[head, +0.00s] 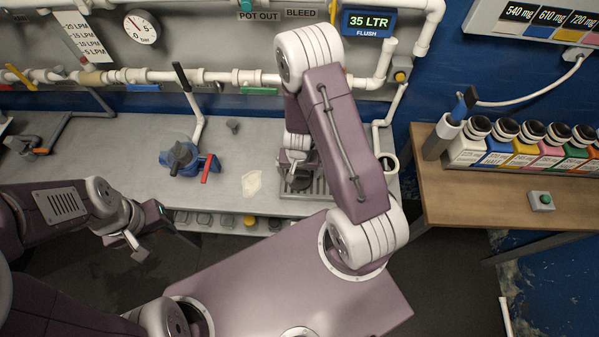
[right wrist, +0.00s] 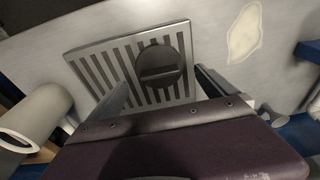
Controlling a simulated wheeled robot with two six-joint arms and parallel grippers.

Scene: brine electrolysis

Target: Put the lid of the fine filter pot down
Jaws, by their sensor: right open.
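The dark round lid (right wrist: 160,68) with a raised bar across its top lies on the slotted metal grating in the right wrist view. My right gripper (right wrist: 160,88) is open, its two fingers apart on either side of the lid. In the head view my right gripper (head: 292,160) is over the grating, partly hidden by my own arm, and the lid is hard to make out. A blue pot-like fitting (head: 180,157) with a red lever stands on the bench to the left. My left gripper (head: 128,242) hangs in front of the bench, empty; its finger gap is unclear.
A white open-ended cylinder (right wrist: 30,118) stands close by. Pipes and valves run behind. A wooden table (head: 480,200) with several coloured bottles is at right.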

